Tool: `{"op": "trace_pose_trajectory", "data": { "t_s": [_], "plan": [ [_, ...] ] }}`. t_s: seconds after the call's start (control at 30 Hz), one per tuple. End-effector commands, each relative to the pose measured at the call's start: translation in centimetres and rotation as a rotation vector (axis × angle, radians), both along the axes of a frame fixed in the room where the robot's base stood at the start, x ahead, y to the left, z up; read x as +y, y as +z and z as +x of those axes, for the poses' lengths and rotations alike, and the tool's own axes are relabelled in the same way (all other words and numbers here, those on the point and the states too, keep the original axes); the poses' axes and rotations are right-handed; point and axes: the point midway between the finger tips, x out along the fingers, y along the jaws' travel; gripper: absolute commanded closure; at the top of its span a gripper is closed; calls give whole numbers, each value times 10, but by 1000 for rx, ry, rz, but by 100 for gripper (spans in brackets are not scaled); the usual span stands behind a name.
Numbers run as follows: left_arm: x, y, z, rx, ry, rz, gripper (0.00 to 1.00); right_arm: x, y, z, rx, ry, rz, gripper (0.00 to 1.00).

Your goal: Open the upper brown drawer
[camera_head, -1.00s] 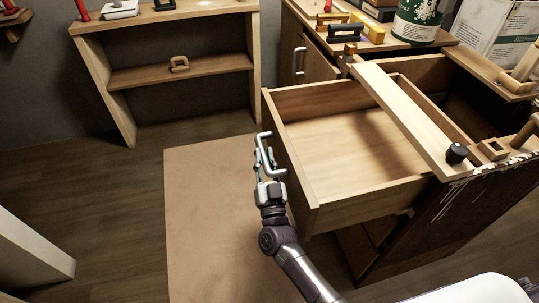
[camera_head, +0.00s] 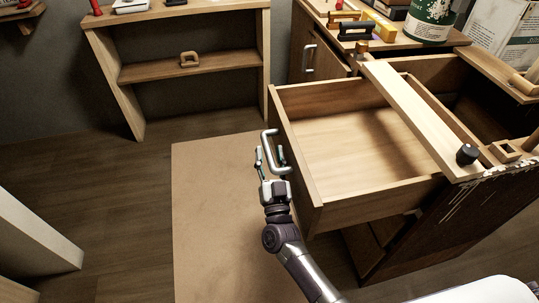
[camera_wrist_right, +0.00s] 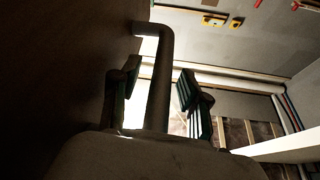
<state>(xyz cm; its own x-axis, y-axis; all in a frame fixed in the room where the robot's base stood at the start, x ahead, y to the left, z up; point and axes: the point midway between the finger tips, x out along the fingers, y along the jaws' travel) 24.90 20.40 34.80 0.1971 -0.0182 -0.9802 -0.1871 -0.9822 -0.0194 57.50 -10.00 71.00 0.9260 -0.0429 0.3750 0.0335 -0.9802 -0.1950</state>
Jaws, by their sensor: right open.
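The upper wooden drawer (camera_head: 365,150) is pulled well out of the cabinet, and its inside is empty. Its metal bar handle (camera_head: 267,140) is on the front panel, which faces left in the head view. My right gripper (camera_head: 270,160) is at this handle with its fingers apart. In the right wrist view the handle bar (camera_wrist_right: 160,80) runs between the two dark fingers of the gripper (camera_wrist_right: 158,82), with a clear gap to the right finger. My left gripper is not in view.
A light beam (camera_head: 415,110) with a black knob (camera_head: 466,154) lies across the cabinet above the drawer. A low shelf (camera_head: 190,68) stands at the back left. Bare floor and a tan mat (camera_head: 215,215) lie left of the drawer.

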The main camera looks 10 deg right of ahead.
Motion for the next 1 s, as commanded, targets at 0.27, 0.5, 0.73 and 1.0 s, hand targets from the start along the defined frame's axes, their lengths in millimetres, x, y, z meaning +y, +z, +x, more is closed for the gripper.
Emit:
{"op": "trace_pose_trajectory", "data": {
  "t_s": [0.27, 0.5, 0.73, 1.0],
  "plan": [
    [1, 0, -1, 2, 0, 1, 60, 2, -16, -37, 5, 1, 0, 55],
    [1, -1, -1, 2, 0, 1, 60, 4, -35, -83, 5, 2, -1, 55],
    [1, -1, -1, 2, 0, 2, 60, 5, -44, -108, 2, 0, -1, 55],
    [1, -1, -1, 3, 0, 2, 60, 5, -45, -111, 1, 1, 0, 55]
  ]
}}
